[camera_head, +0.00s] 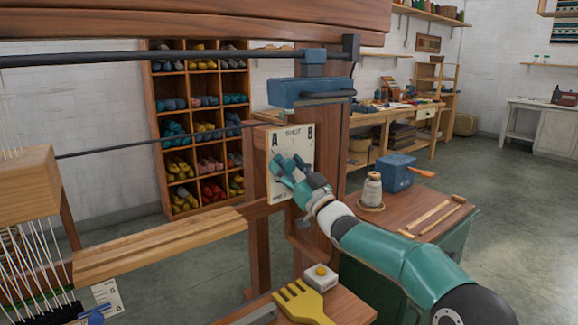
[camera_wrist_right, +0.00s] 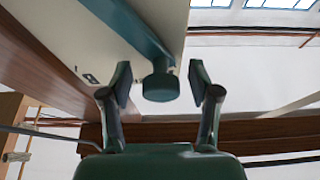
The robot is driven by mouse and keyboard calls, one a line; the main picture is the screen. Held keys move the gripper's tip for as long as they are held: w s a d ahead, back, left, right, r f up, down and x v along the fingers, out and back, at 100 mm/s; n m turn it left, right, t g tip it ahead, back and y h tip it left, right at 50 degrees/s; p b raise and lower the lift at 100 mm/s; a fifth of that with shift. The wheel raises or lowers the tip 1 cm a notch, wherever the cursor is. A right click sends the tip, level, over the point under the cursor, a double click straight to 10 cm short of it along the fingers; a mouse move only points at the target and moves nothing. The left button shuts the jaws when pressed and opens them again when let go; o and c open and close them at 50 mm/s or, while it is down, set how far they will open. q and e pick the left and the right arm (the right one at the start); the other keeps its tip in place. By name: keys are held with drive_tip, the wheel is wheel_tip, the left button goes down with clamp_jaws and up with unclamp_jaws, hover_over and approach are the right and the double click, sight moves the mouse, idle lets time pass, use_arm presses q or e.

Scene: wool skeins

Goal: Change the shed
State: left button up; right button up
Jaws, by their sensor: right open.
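A pale panel (camera_head: 279,194) marked A at left and B at right is mounted on the loom's wooden post. It also shows in the right wrist view (camera_wrist_right: 60,45). A teal lever (camera_wrist_right: 135,30) with a round knob (camera_wrist_right: 161,86) stands out from the panel in the wrist view. My right gripper (camera_wrist_right: 160,82) is open, with one finger on either side of the knob and a gap showing on both sides. In the head view my right gripper (camera_head: 288,168) is in front of the panel and hides most of the lever. My left gripper is not in view.
The loom's wooden beam (camera_head: 160,242) and white warp threads (camera_head: 25,260) are at left. A yellow comb (camera_head: 303,302) and a small box with a yellow button (camera_head: 320,277) lie in front. A side table (camera_head: 440,200) holds a cone of thread (camera_head: 372,188) and a blue box (camera_head: 396,171).

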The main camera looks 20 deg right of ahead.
drive_tip(key=shift+c, duration=0.4)
clamp_jaws()
